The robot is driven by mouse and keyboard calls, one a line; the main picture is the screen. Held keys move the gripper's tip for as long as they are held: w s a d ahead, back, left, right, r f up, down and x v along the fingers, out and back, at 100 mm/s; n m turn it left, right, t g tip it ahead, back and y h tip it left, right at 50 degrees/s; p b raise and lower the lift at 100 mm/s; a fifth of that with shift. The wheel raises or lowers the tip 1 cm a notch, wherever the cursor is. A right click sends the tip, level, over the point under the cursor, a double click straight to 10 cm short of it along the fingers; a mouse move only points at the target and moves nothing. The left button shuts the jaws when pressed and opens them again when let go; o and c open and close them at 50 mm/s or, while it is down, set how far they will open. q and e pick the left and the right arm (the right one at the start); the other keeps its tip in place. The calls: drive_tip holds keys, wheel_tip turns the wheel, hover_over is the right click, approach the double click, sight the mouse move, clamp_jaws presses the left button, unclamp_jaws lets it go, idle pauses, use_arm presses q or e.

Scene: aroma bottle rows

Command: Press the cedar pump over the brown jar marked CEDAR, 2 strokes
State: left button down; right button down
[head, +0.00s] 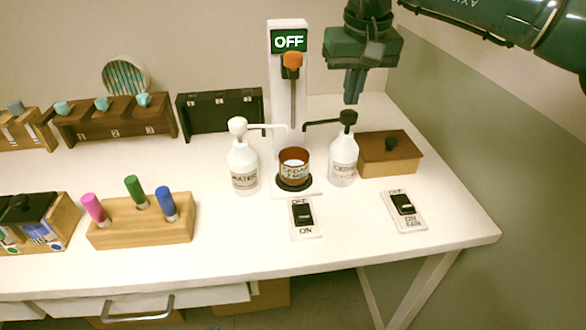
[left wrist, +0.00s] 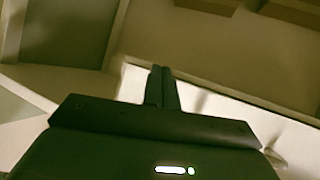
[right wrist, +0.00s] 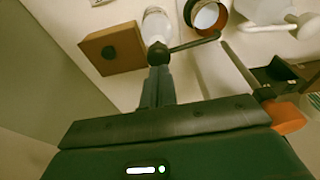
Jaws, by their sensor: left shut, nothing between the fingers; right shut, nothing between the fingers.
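The cedar pump bottle (head: 343,160) is white with a black pump head (head: 347,118). It stands to the right of the brown jar marked CEDAR (head: 294,170), and its black spout reaches left toward the jar. The jar sits on a dark round pad below the stand. My right gripper (head: 353,98) is shut and empty, pointing down above the black pump head. In the right wrist view its fingertips (right wrist: 158,72) appear just beside the pump head (right wrist: 158,52); contact cannot be told. My left gripper (left wrist: 161,72) is shut and empty in the left wrist view, away from the bottles.
A white WATER pump bottle (head: 243,168) stands left of the jar. The stand (head: 288,60) shows OFF and carries an orange knob. A wooden box (head: 390,158) is right of the cedar bottle. Two switches (head: 303,217) (head: 404,210) lie in front.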

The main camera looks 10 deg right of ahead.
sight(349, 112)
drive_tip(key=shift+f, duration=0.15)
drive_tip(key=shift+f+b, duration=0.7)
drive_tip(key=shift+f, duration=0.7)
drive_tip(key=shift+r+p, duration=1.3)
drive_tip(key=shift+r, duration=0.15)
drive_tip(key=shift+f, duration=0.1)
